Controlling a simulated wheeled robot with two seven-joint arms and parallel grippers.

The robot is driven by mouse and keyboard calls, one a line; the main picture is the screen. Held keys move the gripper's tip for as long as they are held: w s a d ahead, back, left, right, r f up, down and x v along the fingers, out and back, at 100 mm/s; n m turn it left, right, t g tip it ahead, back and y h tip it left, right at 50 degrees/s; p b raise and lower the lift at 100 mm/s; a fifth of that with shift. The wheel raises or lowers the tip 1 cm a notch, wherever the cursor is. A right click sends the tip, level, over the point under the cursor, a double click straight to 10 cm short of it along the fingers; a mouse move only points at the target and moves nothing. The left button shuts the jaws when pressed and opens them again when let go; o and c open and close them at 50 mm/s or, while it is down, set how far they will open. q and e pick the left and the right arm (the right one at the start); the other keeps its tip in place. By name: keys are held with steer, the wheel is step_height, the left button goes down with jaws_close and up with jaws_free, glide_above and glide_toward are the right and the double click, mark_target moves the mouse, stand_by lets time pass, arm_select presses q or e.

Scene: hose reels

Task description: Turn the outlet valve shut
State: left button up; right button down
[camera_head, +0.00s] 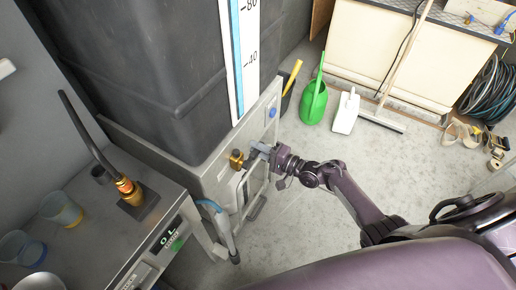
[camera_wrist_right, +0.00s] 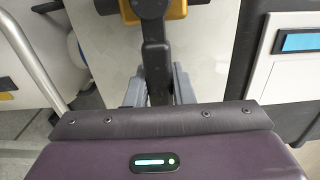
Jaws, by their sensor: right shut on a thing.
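The outlet valve shows as a brass body (camera_head: 236,159) on the grey panel below the large dark tank. In the right wrist view its brass part (camera_wrist_right: 176,9) is at the top edge, and a dark lever (camera_wrist_right: 155,62) runs down from it. My right gripper (camera_head: 260,150) reaches the valve from the right. In the wrist view its fingers (camera_wrist_right: 157,90) stand on both sides of the lever's lower part, shut on it. The lever's end is hidden behind my wrist. My left gripper is in neither view.
The dark tank (camera_head: 150,70) has a level gauge (camera_head: 241,50). A blue-ended hose (camera_head: 222,222) hangs below the valve. A workbench (camera_head: 85,235) with cups stands at left. A green watering can (camera_head: 314,101) and a white jug (camera_head: 345,112) stand on the floor. The floor (camera_head: 300,230) beside the panel is clear.

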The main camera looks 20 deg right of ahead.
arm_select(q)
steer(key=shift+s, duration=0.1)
arm_select(e)
steer(key=c, duration=1.2)
jaws_free()
steer(key=shift+c, duration=0.2)
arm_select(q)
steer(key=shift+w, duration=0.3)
arm_select(e)
steer(key=shift+s+d, duration=0.2)
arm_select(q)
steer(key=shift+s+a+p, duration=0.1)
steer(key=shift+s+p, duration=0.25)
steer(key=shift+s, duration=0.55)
arm_select(e)
steer(key=v, duration=0.7)
steer(key=shift+s, duration=0.15)
